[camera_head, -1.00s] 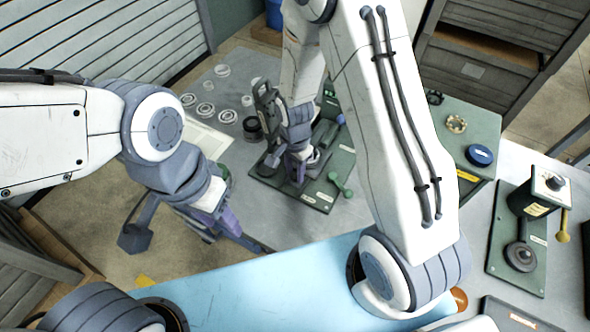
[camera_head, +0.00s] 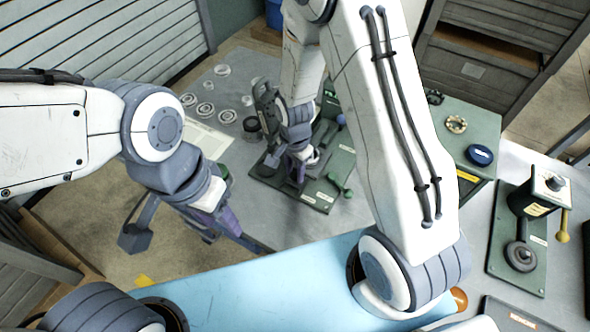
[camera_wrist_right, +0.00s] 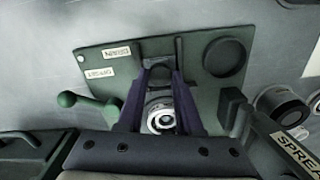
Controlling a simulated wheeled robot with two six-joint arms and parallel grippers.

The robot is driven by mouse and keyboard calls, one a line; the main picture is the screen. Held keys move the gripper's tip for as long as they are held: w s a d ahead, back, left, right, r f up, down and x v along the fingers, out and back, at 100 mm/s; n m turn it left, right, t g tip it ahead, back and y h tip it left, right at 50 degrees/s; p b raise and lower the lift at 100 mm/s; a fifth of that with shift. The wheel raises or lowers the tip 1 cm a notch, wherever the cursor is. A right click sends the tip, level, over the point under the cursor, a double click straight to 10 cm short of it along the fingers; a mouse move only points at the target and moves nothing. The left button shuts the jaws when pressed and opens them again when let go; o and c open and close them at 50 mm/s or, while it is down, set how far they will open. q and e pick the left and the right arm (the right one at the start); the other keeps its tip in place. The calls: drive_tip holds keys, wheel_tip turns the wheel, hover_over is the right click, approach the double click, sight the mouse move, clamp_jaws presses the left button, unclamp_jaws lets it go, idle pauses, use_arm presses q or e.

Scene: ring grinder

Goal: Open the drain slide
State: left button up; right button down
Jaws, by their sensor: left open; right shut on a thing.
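A dark green fixture plate (camera_head: 318,197) lies on the grey bench, and it also shows in the right wrist view (camera_wrist_right: 95,58). My right gripper (camera_wrist_right: 158,75) is over it, its purple fingers closed around a small dark tab (camera_wrist_right: 157,68) near the plate's label side. I cannot read the labels, so I cannot tell for sure that this tab is the drain slide. A pale ring-shaped part (camera_wrist_right: 161,118) shows between the fingers. My left gripper (camera_head: 240,238) is open and empty, well left of the plate, near the bench's front edge.
A green ball-ended handle (camera_wrist_right: 88,103) stands beside my right gripper. A lever lettered "SPREA" (camera_wrist_right: 295,150) is on its other side. Several rings (camera_head: 206,110) lie on the bench's left. Another machine (camera_head: 525,225) stands at the right.

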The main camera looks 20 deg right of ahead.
drive_tip(key=shift+s+a, duration=1.05)
drive_tip(key=c, duration=0.6)
unclamp_jaws()
drive_tip(key=shift+o, duration=0.2)
drive_tip(key=shift+r, duration=0.1)
wheel_tip(320, 180, up, 10)
drive_tip(key=b, duration=0.1)
drive_tip(key=shift+r, duration=0.15)
